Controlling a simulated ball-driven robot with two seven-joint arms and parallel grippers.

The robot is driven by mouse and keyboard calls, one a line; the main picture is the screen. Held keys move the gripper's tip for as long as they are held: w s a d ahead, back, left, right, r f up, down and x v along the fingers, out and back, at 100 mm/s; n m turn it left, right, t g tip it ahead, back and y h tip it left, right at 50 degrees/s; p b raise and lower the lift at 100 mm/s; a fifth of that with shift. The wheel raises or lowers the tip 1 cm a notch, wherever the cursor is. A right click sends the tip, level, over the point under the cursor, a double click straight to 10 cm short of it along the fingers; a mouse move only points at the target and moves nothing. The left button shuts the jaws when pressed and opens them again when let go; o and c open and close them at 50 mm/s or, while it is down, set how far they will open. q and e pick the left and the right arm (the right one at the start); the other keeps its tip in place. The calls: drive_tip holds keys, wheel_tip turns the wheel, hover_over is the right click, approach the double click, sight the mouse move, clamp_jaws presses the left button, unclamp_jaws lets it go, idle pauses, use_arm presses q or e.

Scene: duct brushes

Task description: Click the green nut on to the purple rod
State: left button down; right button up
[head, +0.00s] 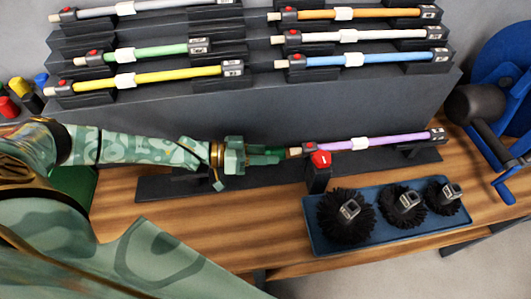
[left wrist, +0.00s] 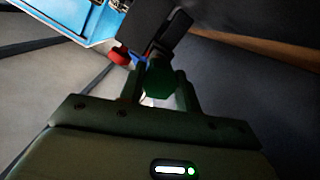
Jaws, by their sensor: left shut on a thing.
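The purple rod (head: 380,142) lies level in a low dark cradle at the front of the rack, its pale tip pointing left. A black block with a red top (head: 319,160) stands by that tip. My left gripper (head: 268,156) is just left of the tip, roughly in line with the rod. In the left wrist view, the gripper (left wrist: 160,88) is shut on the green nut (left wrist: 157,80). In the head view I can hardly tell the nut from the green fingers. Whether nut and rod touch is unclear. My right gripper is not in view.
Behind stands a dark stepped rack (head: 300,105) with several coloured rods. A blue tray (head: 312,232) with three black brushes lies in front, right of the gripper. A blue reel (head: 505,80) is at the far right. Bare wood (head: 240,225) shows left of the tray.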

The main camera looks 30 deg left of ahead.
sight(282, 153)
use_arm(q)
drive_tip(key=shift+w+d, duration=0.15)
idle(0.3)
drive_tip(key=shift+w+d, duration=0.4)
drive_tip(key=shift+d, duration=0.2)
drive_tip(key=shift+x, duration=1.2)
drive_tip(key=c, duration=0.9)
unclamp_jaws()
drive_tip(key=shift+a+r, duration=0.1)
drive_tip(key=shift+r, duration=0.05)
drive_tip(key=shift+w+r, duration=0.1)
drive_tip(key=shift+r+p, duration=0.3)
drive_tip(key=shift+r, duration=0.1)
drive_tip(key=s+d+r+p, duration=0.1)
drive_tip(key=s+r+p, duration=0.1)
drive_tip(key=s+r, duration=0.2)
drive_tip(key=s+d+r+p, duration=0.2)
drive_tip(key=s+r, duration=0.2)
drive_tip(key=s+d+r+p, duration=0.2)
drive_tip(key=s+r+p, duration=0.1)
drive_tip(key=s+r, duration=0.1)
drive_tip(key=shift+s, duration=0.6)
